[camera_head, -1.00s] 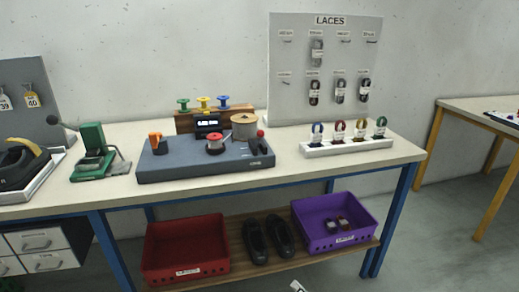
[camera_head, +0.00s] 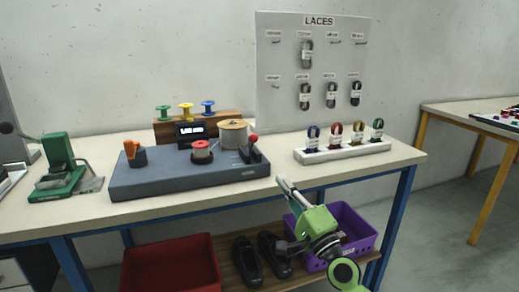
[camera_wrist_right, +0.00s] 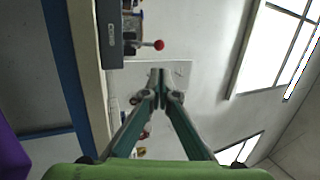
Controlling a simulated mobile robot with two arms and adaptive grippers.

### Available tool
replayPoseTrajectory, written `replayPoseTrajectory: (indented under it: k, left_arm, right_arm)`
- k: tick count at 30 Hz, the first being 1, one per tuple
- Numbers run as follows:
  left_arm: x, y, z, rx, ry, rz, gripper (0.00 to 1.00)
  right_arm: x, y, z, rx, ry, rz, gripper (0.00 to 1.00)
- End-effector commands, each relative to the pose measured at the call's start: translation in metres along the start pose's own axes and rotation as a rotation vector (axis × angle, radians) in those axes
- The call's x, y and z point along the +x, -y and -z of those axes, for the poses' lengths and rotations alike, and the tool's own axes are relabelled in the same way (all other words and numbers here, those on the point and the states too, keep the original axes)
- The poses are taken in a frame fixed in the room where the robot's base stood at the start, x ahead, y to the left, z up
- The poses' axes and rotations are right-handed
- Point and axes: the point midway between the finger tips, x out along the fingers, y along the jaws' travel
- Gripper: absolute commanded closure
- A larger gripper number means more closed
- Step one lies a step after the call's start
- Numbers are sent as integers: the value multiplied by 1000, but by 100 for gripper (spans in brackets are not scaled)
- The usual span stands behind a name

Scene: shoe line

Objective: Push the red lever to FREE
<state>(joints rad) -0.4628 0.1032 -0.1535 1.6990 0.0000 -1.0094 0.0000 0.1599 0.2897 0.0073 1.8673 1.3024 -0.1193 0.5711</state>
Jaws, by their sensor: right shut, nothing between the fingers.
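The red lever is a dark stalk with a red knob (camera_head: 253,138) at the right end of the grey-blue machine base (camera_head: 185,176) on the table. The red knob also shows in the right wrist view (camera_wrist_right: 159,45), sticking out beside the base. My right gripper (camera_head: 281,181) is shut and empty, in front of the table edge, below and to the right of the lever, apart from it. In the right wrist view its fingertips (camera_wrist_right: 160,72) meet just below the knob in the picture. Any FREE label is too small to read. My left gripper is not in view.
A white rack with several coloured lace bundles (camera_head: 343,150) stands right of the base. The LACES board (camera_head: 280,75) stands behind. A red spool (camera_head: 201,150) and a tan spool (camera_head: 233,133) sit near the lever. A green press (camera_head: 58,165) stands at left.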

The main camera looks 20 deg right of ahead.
Motion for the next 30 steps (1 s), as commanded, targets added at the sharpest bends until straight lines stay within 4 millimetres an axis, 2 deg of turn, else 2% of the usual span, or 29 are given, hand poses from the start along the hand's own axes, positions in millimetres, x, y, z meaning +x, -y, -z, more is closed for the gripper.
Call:
replayPoseTrajectory:
  k: [5,15,21,25,30]
  left_arm:
    - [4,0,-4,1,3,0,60]
    - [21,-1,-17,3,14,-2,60]
    - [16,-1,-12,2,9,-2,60]
    - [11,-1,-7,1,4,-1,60]
    - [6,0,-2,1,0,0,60]
  right_arm:
    - [14,1,0,-1,0,1,100]
    - [83,1,0,0,0,1,100]
    - [118,0,-1,-1,0,1,100]
    - [131,-2,0,-1,0,-1,100]
    - [139,-1,-1,-2,1,-2,100]
